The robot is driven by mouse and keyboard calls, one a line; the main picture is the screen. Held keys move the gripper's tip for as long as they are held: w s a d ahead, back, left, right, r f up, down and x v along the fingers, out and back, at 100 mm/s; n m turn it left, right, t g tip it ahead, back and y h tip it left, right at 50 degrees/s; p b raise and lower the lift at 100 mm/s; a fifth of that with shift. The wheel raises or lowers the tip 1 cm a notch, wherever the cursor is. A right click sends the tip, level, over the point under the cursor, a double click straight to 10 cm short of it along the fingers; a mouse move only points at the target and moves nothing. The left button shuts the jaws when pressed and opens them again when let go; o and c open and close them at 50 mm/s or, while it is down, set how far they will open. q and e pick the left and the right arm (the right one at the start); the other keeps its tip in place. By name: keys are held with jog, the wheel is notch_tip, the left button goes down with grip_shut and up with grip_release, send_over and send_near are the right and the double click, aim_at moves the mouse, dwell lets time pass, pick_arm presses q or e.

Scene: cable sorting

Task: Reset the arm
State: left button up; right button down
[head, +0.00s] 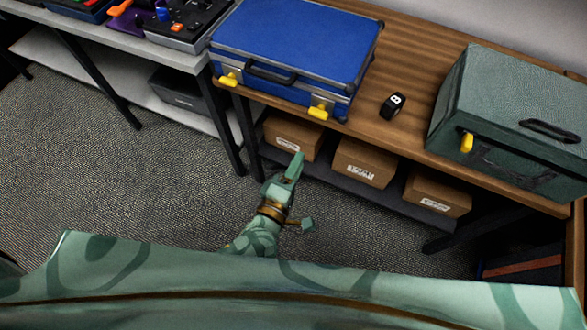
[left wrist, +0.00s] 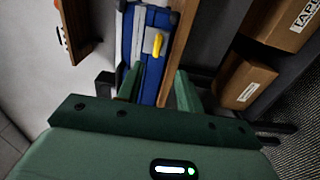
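My left gripper (head: 292,168) points up and away from me in the head view, in front of the table's lower shelf and below the blue case. In the left wrist view (left wrist: 159,72) its two green fingers stand apart with nothing held between them. The blue case (head: 296,38) lies closed on the wooden table, with yellow latches on its front. It also shows beyond the fingers in the left wrist view (left wrist: 153,65). My right gripper is not in view.
A light bench (head: 95,28) with devices stands at left. Carpet (head: 110,175) is clear at left.

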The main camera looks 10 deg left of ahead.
pick_arm(q)
jog(key=shift+v, duration=0.8)
jog(key=s+a+f+m+g, duration=0.2)
jog(key=s+f+m+g, duration=0.1)
jog(key=f+m, duration=0.3)
jog(key=s+a+f+m+g, duration=0.3)
jog(key=f+m, duration=0.1)
jog(key=f, duration=0.4)
jog(key=s+a+f+m+g, duration=0.2)
jog(key=s+f+m+g, duration=0.15)
jog(key=f, duration=0.45)
jog(key=s+a+f+m+g+y, duration=0.1)
jog(key=s+a+f+g+y, duration=0.1)
jog(key=s, duration=0.7)
jog(key=s+a+f+m+g+y, duration=0.1)
jog(key=s+a+f+m+g, duration=0.1)
jog(key=s+a+f, duration=0.3)
jog(key=s+a+f+m+g+y, duration=0.1)
jog(key=s+a+f+g+y, duration=0.1)
jog(key=s+a, duration=0.5)
jog(key=s+f+g, duration=0.1)
jog(key=s+f, duration=0.1)
jog(key=s, duration=0.4)
jog(key=shift+s+f+y, duration=0.2)
jog(key=shift+s+y, duration=0.1)
jog(key=shift+s, duration=0.1)
